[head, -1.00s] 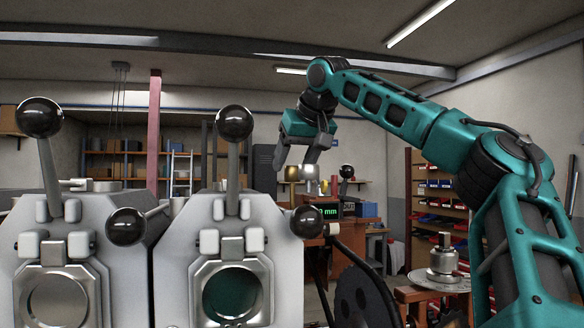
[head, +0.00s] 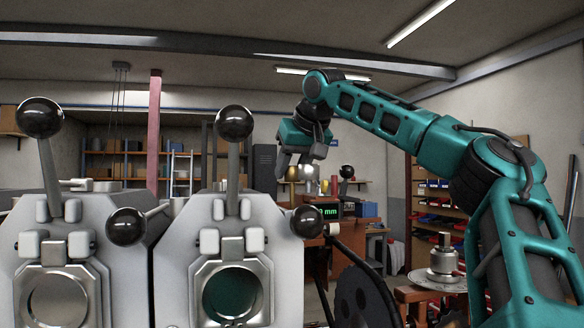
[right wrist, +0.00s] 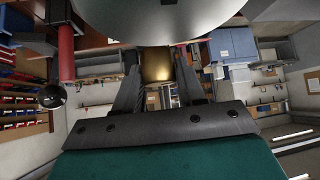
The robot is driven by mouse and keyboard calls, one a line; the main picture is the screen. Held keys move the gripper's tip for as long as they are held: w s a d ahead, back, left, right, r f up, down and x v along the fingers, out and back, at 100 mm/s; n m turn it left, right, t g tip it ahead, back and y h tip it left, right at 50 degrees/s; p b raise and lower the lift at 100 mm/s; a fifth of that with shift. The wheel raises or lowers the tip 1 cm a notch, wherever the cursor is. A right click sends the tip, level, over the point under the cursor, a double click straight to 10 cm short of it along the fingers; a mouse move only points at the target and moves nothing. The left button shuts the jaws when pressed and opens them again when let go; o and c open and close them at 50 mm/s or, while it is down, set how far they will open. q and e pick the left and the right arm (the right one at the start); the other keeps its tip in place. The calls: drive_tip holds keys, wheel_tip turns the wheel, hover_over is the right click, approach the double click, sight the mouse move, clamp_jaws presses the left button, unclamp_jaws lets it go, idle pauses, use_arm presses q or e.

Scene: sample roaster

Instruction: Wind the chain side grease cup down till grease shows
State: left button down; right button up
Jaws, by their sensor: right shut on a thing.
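My right gripper (head: 293,167) reaches over the far side of the roaster, beyond the right grey housing. Its fingers point down at a small brass cup (head: 292,175). In the right wrist view the two dark fingers of my right gripper (right wrist: 160,78) are shut on the brass cup (right wrist: 156,63), one on each side. Whether this cup is the chain side one I cannot tell, and no grease can be made out. My left gripper is in neither view.
Two grey housings (head: 205,270) with black ball-ended levers (head: 235,123) fill the near left. A small green display reading mm (head: 328,211) and a dark wheel (head: 362,298) stand right of them. A round metal plate (head: 440,281) lies further right. Shelves line the back.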

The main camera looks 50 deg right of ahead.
drive_tip(key=shift+c, duration=0.5)
drive_tip(key=shift+m+g+h, duration=0.3)
drive_tip(key=shift+m+h, duration=0.1)
drive_tip(key=shift+m, duration=0.2)
drive_tip(key=shift+r+m+g+h, duration=0.1)
drive_tip(key=shift+m+g+h, duration=0.55)
drive_tip(key=shift+m, duration=0.55)
drive_tip(key=shift+m+g+h, duration=0.65)
drive_tip(key=shift+m, duration=0.55)
drive_tip(key=shift+r, duration=0.1)
drive_tip(key=o, duration=1)
